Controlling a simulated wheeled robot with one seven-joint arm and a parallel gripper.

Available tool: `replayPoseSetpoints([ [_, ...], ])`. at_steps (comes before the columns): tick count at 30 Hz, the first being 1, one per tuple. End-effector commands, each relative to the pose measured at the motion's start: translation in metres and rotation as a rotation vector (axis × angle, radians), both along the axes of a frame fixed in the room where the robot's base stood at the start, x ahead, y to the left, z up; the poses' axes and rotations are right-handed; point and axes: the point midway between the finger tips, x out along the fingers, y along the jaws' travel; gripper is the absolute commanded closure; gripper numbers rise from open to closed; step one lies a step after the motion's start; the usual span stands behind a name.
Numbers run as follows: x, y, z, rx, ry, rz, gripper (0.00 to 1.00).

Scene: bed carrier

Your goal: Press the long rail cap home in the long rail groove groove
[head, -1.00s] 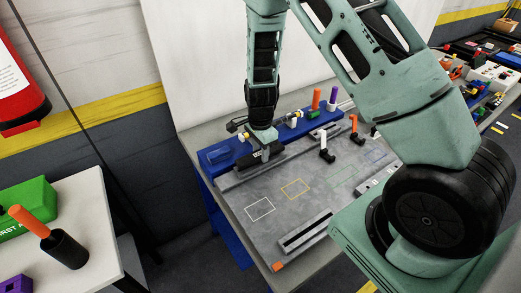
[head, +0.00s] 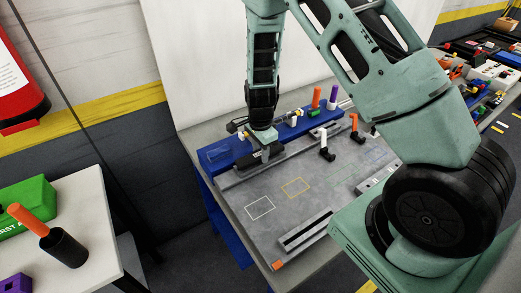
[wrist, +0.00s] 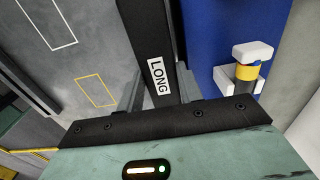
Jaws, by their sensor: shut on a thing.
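The long rail cap (wrist: 148,30) is a black bar with a white LONG label. My gripper (wrist: 160,88) is shut on it, with a grey finger on each side in the wrist view. In the head view my gripper (head: 263,150) points down at the back left of the grey board, holding the dark cap (head: 250,162). The cap lies along the long grey rail (head: 228,183) at the board's back edge. The groove under the cap is hidden, so I cannot tell how deep the cap sits.
A blue shelf (head: 217,154) behind the rail carries upright coloured pegs (head: 316,97). A second slotted rail (head: 306,229) lies at the board's front. The board's middle, with coloured outlines (head: 295,187), is clear.

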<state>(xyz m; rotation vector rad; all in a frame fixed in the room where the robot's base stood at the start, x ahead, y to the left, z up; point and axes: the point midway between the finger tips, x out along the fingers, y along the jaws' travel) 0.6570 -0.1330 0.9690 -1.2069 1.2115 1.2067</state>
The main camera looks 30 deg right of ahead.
Motion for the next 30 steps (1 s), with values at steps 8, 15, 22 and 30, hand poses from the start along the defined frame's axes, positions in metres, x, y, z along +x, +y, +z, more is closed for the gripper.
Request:
replayPoseSetpoints([
  [8,0.000,0.000,-0.003,0.000,0.000,0.000,0.39],
  [15,0.000,0.000,-0.003,0.000,0.000,0.000,0.39],
  [22,0.002,0.000,0.015,-0.001,-0.005,0.001,0.39],
  [30,0.002,0.001,0.075,0.001,-0.007,0.002,0.39],
])
